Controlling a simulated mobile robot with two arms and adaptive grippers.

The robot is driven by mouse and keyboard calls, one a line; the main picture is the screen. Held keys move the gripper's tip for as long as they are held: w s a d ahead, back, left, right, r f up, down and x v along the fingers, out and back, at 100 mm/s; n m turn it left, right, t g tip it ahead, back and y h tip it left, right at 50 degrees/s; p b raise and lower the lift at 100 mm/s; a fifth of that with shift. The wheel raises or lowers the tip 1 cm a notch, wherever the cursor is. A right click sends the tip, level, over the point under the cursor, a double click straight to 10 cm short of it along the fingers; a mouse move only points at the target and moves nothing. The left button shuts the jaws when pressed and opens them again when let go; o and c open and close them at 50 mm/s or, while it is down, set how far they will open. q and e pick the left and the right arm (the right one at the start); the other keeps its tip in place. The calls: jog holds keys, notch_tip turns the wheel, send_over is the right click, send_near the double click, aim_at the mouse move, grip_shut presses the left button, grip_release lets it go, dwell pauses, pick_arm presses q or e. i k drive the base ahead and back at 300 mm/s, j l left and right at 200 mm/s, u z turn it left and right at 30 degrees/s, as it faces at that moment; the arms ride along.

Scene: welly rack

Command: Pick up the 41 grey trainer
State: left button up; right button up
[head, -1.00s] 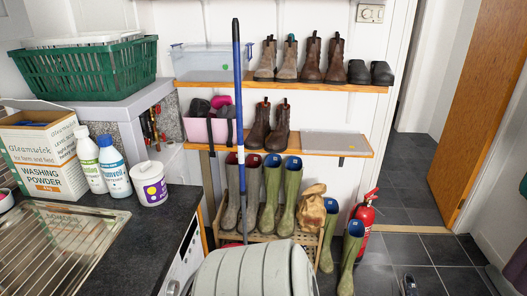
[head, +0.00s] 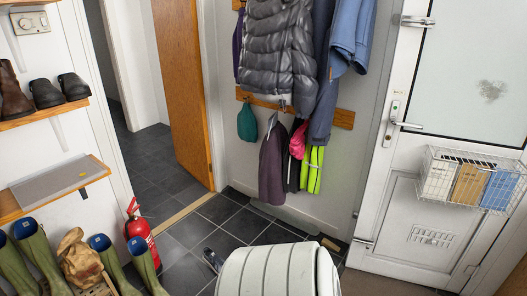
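Neither of my grippers shows in this view.
A shelf (head: 50,188) is at left, an open wooden door (head: 182,90) behind. Coats (head: 280,50) hang on the wall. A white door (head: 430,220) carries a wire basket (head: 470,180). Some floor tiles are clear.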

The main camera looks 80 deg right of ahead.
aim_at(210, 258)
jog(key=z, duration=2.1)
jog(key=i+j+z, duration=0.35)
jog(key=i+j, duration=0.75)
